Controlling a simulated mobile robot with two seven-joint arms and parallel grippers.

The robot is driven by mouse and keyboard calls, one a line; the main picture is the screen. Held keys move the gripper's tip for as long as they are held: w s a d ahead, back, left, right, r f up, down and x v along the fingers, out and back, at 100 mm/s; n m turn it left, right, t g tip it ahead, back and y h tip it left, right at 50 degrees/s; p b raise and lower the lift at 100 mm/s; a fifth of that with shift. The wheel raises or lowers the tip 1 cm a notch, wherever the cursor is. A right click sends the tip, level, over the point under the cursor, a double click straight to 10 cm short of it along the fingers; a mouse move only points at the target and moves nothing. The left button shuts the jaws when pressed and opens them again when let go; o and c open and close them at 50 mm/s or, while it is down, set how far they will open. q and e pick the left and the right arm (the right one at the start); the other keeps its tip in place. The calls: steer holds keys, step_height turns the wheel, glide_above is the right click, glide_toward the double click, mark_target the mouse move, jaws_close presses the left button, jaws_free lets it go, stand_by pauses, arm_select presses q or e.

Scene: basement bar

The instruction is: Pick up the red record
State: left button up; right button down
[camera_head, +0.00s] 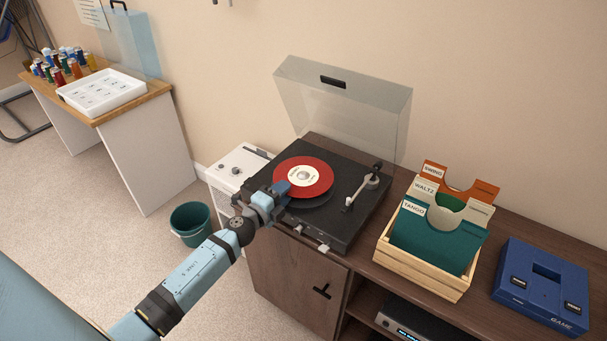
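The red record (317,184) with a cream label is at the turntable (345,219) in the middle of the head view. It looks slightly above the dark platter (312,203), whose front edge shows below it. My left gripper (282,188) reaches in from the lower left and is shut on the record's left edge. The fingers cover a small part of that rim. The exact gap between record and platter is hard to judge. My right gripper is not in view.
The turntable's clear lid (345,105) stands open behind the record. The tonearm (366,187) is to its right. A wooden crate (421,274) of record sleeves and a blue game box (540,288) stand farther right on the cabinet. A green bucket (190,222) is on the floor at left.

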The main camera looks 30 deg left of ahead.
arm_select(q)
steer(key=shift+w, duration=0.25)
steer(key=c, duration=0.6)
jaws_close()
steer(key=shift+r, duration=0.1)
